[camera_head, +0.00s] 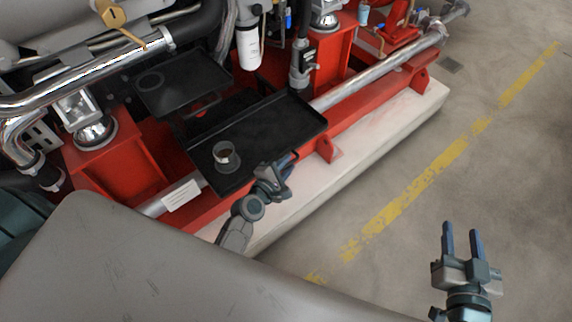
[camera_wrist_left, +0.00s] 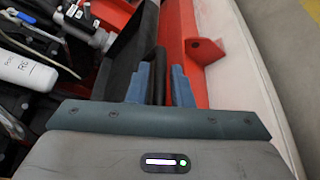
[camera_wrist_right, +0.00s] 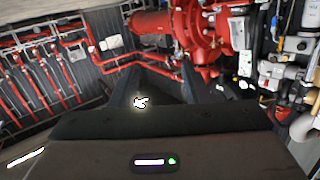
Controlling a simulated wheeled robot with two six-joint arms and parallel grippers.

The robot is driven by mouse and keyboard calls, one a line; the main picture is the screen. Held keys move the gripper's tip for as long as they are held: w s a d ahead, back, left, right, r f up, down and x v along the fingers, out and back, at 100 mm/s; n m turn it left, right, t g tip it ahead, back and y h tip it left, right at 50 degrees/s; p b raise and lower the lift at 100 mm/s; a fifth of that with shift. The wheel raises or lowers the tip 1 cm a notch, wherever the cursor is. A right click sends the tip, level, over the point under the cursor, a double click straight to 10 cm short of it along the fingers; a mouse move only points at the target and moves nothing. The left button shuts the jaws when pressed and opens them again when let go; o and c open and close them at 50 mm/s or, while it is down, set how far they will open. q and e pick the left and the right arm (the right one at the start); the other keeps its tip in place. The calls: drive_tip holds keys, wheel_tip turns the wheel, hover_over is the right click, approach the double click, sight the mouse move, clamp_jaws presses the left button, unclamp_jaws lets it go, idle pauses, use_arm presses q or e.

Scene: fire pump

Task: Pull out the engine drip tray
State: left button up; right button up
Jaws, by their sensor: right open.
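The engine drip tray (camera_head: 285,125) is a shallow black rectangular tray. It sits across the red base frame, and its front wall reaches out over the frame's outer side. My left gripper (camera_head: 287,166) is at the middle of the tray's front wall. The tray also shows there (camera_wrist_left: 121,62). My right gripper (camera_head: 461,240) is open and empty above the floor.
A second black tray (camera_head: 183,88) with a round ring mark lies behind, under the engine. A silver pipe (camera_head: 375,72) and red beam (camera_head: 385,100) run beside the drip tray. The pale plinth (camera_head: 385,140) edges clear floor with a yellow line (camera_head: 420,183).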

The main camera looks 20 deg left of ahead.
use_arm(q)
drive_tip(key=v, duration=1)
drive_tip(key=shift+s, duration=0.4)
use_arm(e)
drive_tip(key=shift+w+r, duration=0.15)
drive_tip(key=shift+r, duration=0.2)
